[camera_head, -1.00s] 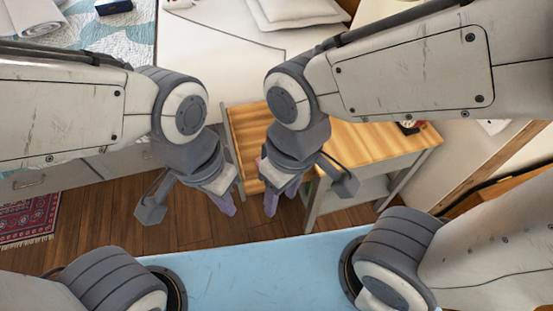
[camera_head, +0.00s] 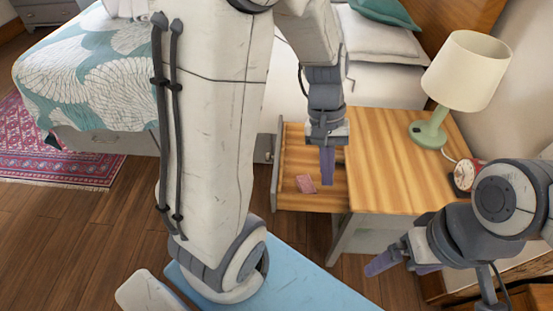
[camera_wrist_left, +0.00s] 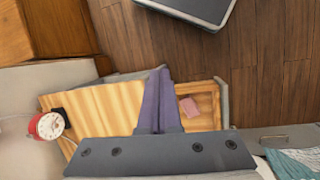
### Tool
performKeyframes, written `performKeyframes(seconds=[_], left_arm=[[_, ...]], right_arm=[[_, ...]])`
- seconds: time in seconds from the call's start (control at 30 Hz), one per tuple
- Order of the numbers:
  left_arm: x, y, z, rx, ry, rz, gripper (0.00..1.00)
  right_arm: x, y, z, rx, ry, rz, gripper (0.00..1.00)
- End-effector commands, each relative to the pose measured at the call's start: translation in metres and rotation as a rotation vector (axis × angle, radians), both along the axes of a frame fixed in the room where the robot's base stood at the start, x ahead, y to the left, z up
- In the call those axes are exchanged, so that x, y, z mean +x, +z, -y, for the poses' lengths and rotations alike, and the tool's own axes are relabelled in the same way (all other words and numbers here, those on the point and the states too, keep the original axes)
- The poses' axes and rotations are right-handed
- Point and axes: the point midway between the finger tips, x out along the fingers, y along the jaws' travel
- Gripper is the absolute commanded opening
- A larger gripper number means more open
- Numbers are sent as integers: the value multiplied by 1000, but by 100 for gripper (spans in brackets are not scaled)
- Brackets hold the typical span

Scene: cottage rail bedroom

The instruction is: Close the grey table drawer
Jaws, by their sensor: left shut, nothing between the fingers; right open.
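The grey table (camera_head: 400,165) has a striped wooden top. Its drawer (camera_head: 295,150) is pulled out to the left, with a pale wooden bottom and a pink item (camera_head: 305,184) lying inside. The left wrist view shows the open drawer (camera_wrist_left: 207,95) with its grey front panel (camera_wrist_left: 223,103) on the right. My left gripper (camera_head: 327,182) is shut and empty, pointing down over the drawer near the tabletop's edge; whether it touches anything is unclear. My right gripper (camera_head: 398,265) is open and empty, low in front of the table.
A green lamp (camera_head: 430,130) and red alarm clock (camera_head: 463,175) stand at the table's right side. The bed (camera_head: 110,70) lies behind and left, with pillows (camera_head: 375,35). Wooden floor (camera_head: 100,235) is clear left of the drawer, with a red rug (camera_head: 60,165) farther left.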

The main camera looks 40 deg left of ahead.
Motion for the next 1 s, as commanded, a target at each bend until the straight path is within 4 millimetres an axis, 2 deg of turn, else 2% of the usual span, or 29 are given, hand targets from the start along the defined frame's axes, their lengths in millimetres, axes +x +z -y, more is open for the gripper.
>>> performKeyframes(seconds=[0.03,0.1,0.23,0.4,0.5,0.6,0.73,0.87,1.0], left_arm=[[11,-10,-27,-23,154,-49,0],[23,-22,-61,-63,351,-100,0],[31,-50,-130,-154,714,-187,0],[13,-89,-217,-296,1147,-274,0],[-5,-109,-254,-372,1340,-306,0],[-21,-123,-279,-429,1476,-323,0],[-33,-133,-294,-472,1566,-334,0],[-33,-141,-293,-482,1585,-336,0],[-25,-157,-278,-481,1581,-341,0]], right_arm=[[0,2,0,0,0,0,96],[0,3,0,0,0,0,96],[0,5,0,0,0,0,96],[0,7,0,0,0,0,96],[0,8,0,0,0,0,96],[0,9,0,0,0,0,96],[0,9,0,0,0,0,96],[0,7,0,0,0,0,96],[0,3,0,0,0,0,96]])
